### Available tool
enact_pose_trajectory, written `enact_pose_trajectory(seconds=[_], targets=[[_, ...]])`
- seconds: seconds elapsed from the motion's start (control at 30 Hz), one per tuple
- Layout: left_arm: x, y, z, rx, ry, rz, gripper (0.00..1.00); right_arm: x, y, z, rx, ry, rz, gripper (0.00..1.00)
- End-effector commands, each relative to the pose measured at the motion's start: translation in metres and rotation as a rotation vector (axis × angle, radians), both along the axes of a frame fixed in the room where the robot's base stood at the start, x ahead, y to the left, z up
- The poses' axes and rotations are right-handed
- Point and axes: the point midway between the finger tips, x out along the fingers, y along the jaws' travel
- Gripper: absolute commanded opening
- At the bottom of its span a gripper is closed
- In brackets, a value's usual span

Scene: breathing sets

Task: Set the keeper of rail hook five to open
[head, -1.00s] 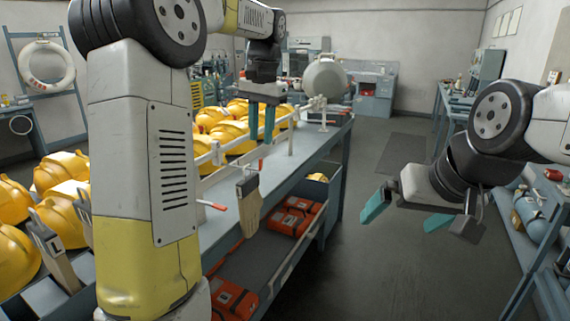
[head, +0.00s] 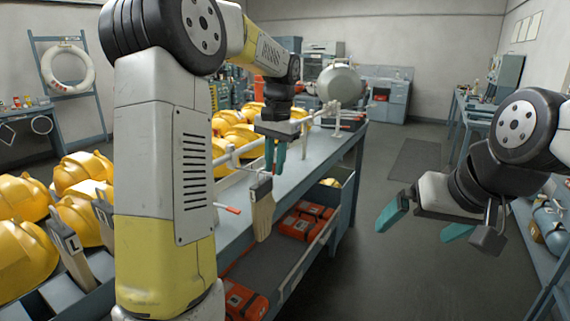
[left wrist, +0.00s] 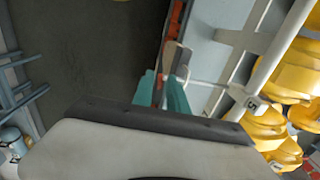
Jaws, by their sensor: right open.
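The rail (head: 243,148) runs along the edge of the bench and has several hooks. A "5" tag (left wrist: 257,102) shows on it in the left wrist view. A thin red keeper (left wrist: 159,84) stands out from the rail near that tag. My left gripper (head: 275,158) reaches down at the rail. Its teal fingers (left wrist: 163,92) are close together with the red keeper between them, and the strip fills the narrow gap. The fingers hide part of the hook. My right gripper (head: 425,222) is open and empty above the floor, far from the rail.
A nearer red-tipped keeper (head: 228,209) sticks out beside a hanging tan and dark paddle-like piece (head: 262,212). Yellow helmets (head: 84,172) crowd the bench behind the rail. Orange cases (head: 303,222) lie on the shelf below. The aisle floor (head: 370,270) is clear.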

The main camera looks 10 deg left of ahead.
Motion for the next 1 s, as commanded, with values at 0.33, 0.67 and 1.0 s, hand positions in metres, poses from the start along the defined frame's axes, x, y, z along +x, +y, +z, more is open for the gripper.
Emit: enact_pose_trajectory(seconds=[0.33, 0.67, 1.0], targets=[[0.000, 0.000, 0.000, 0.002, -0.001, 0.000, 0.00, 0.000, 0.000, 0.000, 0.000, 0.000, 0.000, 1.00], [-0.002, -0.005, 0.000, 0.090, -0.031, -0.003, 0.00, 0.000, 0.000, 0.000, 0.000, 0.000, 0.000, 1.00], [-0.005, -0.015, -0.004, 0.354, -0.128, -0.008, 0.00, 0.000, 0.000, 0.000, 0.000, 0.000, 0.000, 1.00]])
